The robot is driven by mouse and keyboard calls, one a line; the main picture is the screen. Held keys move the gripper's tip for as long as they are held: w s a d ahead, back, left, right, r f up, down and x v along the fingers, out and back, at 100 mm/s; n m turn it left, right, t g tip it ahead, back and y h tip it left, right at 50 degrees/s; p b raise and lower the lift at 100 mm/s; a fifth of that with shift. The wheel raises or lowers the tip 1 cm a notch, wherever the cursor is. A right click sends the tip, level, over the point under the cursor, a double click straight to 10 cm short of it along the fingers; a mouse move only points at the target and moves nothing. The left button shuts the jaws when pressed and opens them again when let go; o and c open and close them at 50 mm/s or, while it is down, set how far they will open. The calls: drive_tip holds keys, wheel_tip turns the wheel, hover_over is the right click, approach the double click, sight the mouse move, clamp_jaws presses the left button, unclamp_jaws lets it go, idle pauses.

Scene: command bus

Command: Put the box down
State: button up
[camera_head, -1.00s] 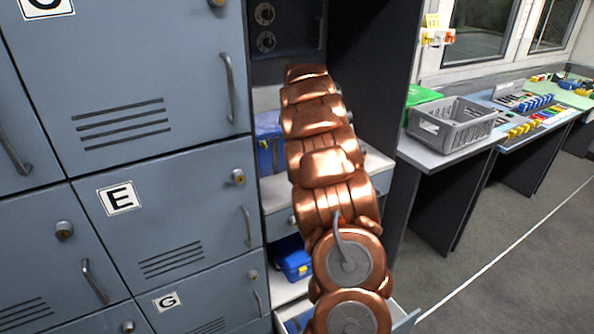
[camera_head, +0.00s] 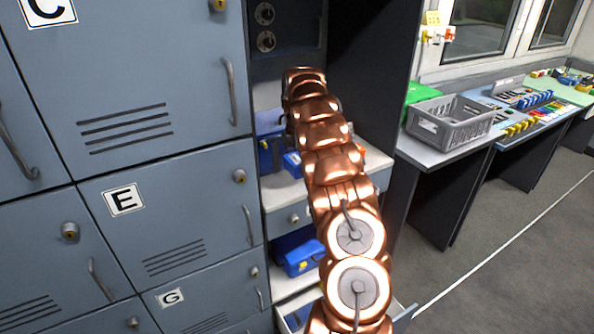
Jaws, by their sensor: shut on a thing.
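My copper arm reaches up and away into the open shelf bay, and its far end hides my gripper. A blue box (camera_head: 266,155) stands at the left of the upper shelf (camera_head: 284,192). A smaller blue piece (camera_head: 292,164) shows just right of it, beside my arm. I cannot tell whether this is a separate box or whether it is held. Another blue box (camera_head: 298,252) with a yellow latch sits on the lower shelf, left of my arm.
Grey lockers (camera_head: 165,190) close off the left side. A dark panel (camera_head: 375,80) bounds the bay on the right. Beyond it, a grey basket (camera_head: 450,122) stands on a desk. An open drawer (camera_head: 295,318) sticks out below my arm. The floor at right is clear.

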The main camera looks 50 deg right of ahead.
sight(297, 158)
drive_tip(key=shift+s+f+p, duration=0.1)
drive_tip(key=shift+f+p, duration=0.8)
drive_tip(key=shift+f, duration=0.85)
drive_tip(key=shift+f, duration=0.2)
drive_tip(key=o, duration=0.9)
drive_tip(key=shift+r, duration=0.1)
wheel_tip(297, 158, up, 7)
drive_tip(key=shift+r+b, duration=0.15)
drive_tip(key=shift+b, duration=1.1)
wheel_tip(297, 158, up, 3)
drive_tip(key=shift+f, duration=0.2)
drive_tip(key=shift+r+p, duration=1)
drive_tip(key=shift+r, duration=0.1)
